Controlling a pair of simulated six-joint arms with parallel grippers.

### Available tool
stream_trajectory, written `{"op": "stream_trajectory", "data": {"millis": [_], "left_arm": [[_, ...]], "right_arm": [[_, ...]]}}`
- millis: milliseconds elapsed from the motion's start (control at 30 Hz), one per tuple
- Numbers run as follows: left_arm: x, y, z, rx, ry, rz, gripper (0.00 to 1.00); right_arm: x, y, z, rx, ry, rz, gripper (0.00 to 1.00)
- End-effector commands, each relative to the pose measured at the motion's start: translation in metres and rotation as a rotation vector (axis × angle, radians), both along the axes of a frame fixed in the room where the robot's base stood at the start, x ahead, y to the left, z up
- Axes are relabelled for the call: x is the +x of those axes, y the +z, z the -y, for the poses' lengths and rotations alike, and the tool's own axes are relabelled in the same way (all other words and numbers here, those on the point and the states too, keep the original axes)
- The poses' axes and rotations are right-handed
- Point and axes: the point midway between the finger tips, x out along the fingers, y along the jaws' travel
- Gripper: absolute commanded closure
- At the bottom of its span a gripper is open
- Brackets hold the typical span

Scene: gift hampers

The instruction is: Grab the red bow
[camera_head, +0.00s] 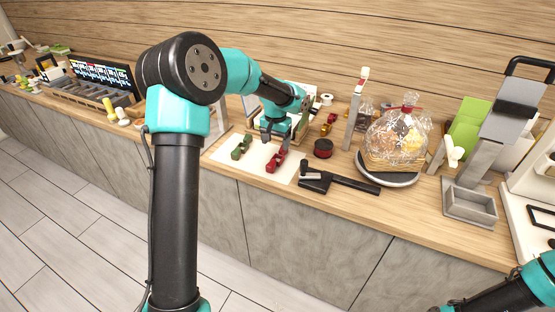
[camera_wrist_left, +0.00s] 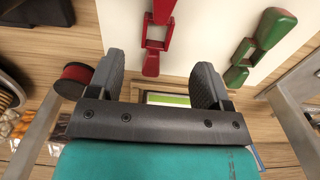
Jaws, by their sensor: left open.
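The red bow (camera_head: 276,160) lies on a white sheet (camera_head: 220,156) on the counter. In the left wrist view the red bow (camera_wrist_left: 154,50) is a chain of red blocks running between and beyond my fingertips. My left gripper (camera_head: 272,141) points down close to the bow's far end and partly hides it. In the wrist view my left gripper (camera_wrist_left: 158,75) is open, with a finger on each side of the bow's near end. Contact cannot be told. A green bow (camera_head: 241,147) lies to the left. My right gripper is outside the views.
A red ribbon spool (camera_head: 323,149) and a black tool (camera_head: 342,180) are to the right of the sheet. A wrapped hamper (camera_head: 397,140) stands on a round base farther right. A grey upright stand (camera_head: 354,115) rises behind the spool. The counter's front edge is close.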

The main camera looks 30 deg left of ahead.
Motion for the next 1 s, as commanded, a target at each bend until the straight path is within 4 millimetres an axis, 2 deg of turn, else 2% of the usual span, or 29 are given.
{"op": "stream_trajectory", "data": {"millis": [100,200,667,1000], "left_arm": [[0.0,-0.018,0.0,0.0,-0.001,-0.003,0.28],[0.0,-0.025,0.0,0.0,0.0,-0.001,0.28],[0.001,-0.033,0.001,0.0,-0.001,-0.002,0.28],[0.004,-0.074,0.002,-0.001,-0.001,-0.002,0.28]], "right_arm": [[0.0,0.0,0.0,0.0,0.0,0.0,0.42],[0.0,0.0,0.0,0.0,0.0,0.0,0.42],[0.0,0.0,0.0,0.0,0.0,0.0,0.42],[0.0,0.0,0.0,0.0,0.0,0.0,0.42]]}}
